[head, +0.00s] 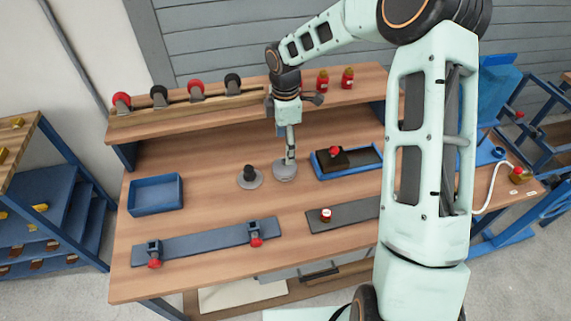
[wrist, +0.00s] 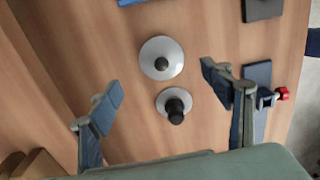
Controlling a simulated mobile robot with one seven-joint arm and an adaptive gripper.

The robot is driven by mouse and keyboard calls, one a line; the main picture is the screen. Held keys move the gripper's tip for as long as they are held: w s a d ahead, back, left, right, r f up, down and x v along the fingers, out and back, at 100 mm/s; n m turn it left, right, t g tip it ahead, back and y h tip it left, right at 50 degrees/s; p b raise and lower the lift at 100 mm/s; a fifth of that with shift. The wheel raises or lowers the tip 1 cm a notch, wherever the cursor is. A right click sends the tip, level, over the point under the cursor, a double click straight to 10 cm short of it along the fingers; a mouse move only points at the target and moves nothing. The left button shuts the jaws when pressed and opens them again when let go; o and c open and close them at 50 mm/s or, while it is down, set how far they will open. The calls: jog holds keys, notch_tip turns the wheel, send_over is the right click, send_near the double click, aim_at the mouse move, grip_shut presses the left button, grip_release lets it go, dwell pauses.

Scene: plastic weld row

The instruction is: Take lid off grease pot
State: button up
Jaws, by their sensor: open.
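Two round grey pieces with dark knobs stand side by side on the bench. The left piece (head: 249,180) has a tall black knob and is the smaller disc in the wrist view (wrist: 164,98). The right piece (head: 284,172) is a wider, paler disc with a small dark knob, also in the wrist view (wrist: 150,50). I cannot tell for sure which is the grease pot with its lid. My gripper (wrist: 161,92) is open and empty, with its fingers on either side of the two discs in the wrist view. In the head view my gripper (head: 290,158) hangs over the right disc, partly hiding it.
A blue tray (head: 155,207) is at left. Another blue tray (head: 370,165) with a red-knobbed dark block (head: 340,158) is at right. A strip with red-knobbed clamps (head: 205,242) and a dark plate (head: 350,217) lie in front. A raised wooden shelf (head: 200,119) runs along the back.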

jog(key=shift+s+f+p, duration=0.1)
jog(key=shift+f+p, duration=0.3)
jog(key=shift+f, duration=3.05)
jog(key=shift+s, duration=0.1)
grip_shut()
